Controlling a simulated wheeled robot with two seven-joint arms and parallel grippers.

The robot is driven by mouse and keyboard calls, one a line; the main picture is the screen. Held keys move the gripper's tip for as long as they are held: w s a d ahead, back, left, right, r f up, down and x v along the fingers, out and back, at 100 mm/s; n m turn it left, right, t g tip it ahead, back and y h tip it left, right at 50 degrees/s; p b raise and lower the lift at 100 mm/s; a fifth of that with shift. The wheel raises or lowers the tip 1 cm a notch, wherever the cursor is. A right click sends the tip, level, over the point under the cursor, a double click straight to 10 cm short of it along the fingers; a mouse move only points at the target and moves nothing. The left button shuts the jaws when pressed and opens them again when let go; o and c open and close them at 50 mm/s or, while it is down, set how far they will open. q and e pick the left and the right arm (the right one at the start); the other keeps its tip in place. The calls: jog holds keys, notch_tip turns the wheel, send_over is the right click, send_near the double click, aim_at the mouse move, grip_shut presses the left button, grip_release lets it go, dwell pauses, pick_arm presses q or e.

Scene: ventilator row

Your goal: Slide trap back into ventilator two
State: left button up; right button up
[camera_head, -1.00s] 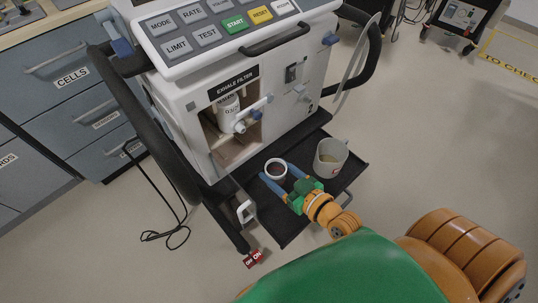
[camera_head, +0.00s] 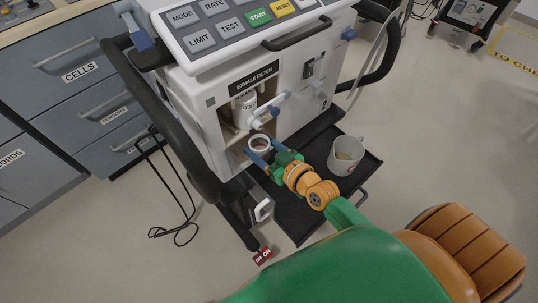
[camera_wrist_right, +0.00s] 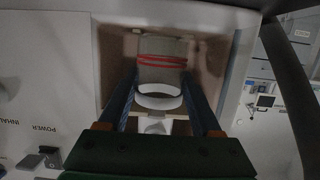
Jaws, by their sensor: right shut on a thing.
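The trap, a small white cup (camera_head: 259,142) with a round open rim, is between the blue fingers of my right gripper (camera_head: 261,150). The gripper is shut on it and holds it upright at the opening of the exhale filter bay (camera_head: 229,125) in the white ventilator (camera_head: 202,112). In the right wrist view the trap's white rim (camera_wrist_right: 158,97) shows between the two fingers, in front of the tan bay and below a grey part with red lines (camera_wrist_right: 162,60). The fingers hide the trap's sides. My left gripper is not in view.
A white mug (camera_head: 346,155) with pale contents stands on the black shelf (camera_head: 297,213), right of my gripper. A blue-tipped lever (camera_head: 271,109) sticks out above the trap. Dark cart handles flank the ventilator. A black cable lies on the floor at left.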

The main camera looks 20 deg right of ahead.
aim_at(254, 142)
jog(key=b+x, duration=0.1)
jog(key=x, duration=0.1)
jog(key=r+x, duration=0.1)
jog(key=x, duration=0.2)
jog(key=shift+w+a+b, duration=0.1)
jog(key=shift+w+b, duration=0.15)
jog(key=shift+b, duration=0.1)
jog(key=shift+w+f, duration=0.1)
jog(key=shift+f, duration=0.3)
jog(key=shift+f, duration=0.1)
jog(key=o, duration=1.4)
